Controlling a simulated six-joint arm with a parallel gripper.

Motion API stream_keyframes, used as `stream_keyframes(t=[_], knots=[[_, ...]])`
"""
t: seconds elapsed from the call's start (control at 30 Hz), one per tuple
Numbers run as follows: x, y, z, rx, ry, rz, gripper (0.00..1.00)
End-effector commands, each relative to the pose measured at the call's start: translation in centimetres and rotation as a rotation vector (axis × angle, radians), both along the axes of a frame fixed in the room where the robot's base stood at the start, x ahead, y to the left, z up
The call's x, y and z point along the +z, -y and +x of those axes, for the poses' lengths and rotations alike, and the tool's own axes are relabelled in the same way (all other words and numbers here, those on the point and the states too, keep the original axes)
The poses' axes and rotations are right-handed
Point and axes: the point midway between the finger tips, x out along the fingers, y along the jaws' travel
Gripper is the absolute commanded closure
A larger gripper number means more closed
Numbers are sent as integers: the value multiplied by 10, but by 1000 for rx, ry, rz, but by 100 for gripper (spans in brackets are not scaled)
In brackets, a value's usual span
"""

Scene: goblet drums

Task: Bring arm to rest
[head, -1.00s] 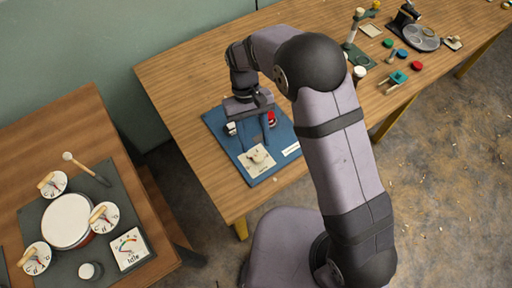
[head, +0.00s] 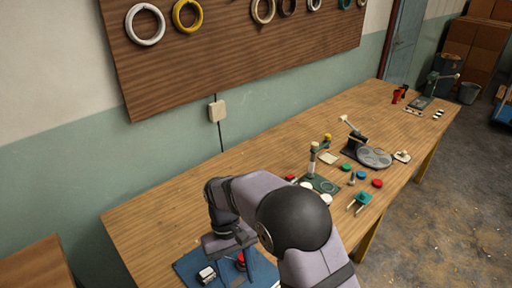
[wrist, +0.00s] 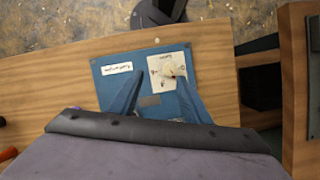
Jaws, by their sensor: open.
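My gripper (wrist: 158,97) points down over a blue board (wrist: 107,89) on the wooden bench. In the wrist view its two fingers are apart, with blue board and a grey patch between them and nothing held. A white plate with a pale knob (wrist: 170,70) lies beyond the right finger, and a white label (wrist: 117,68) is at the board's left. In the head view my gripper (head: 240,268) is low in the frame, partly cut off. A small white-and-black item (head: 206,274) and a red item (head: 240,261) show beside the fingers.
Further along the bench (head: 150,220) are a green-based stand (head: 322,185), red and green discs and a grey round plate (head: 374,157). Rings hang on a wall board (head: 235,50). The bench between wall and arm is clear. Another wooden table edge (head: 38,265) is at lower left.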

Motion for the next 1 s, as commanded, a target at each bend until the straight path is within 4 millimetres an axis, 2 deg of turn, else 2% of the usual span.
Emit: stream_keyframes(t=[0.13, 0.23, 0.4, 0.5, 0.7, 0.83, 1.0], knots=[[17, 47, 1, -92, 58, 28, 57], [28, 84, -6, -166, 109, 49, 57], [37, 143, -31, -292, 205, 73, 57], [38, 170, -50, -353, 253, 80, 57], [34, 201, -81, -437, 323, 82, 57], [32, 209, -91, -461, 344, 81, 57], [31, 211, -94, -468, 352, 81, 57]])
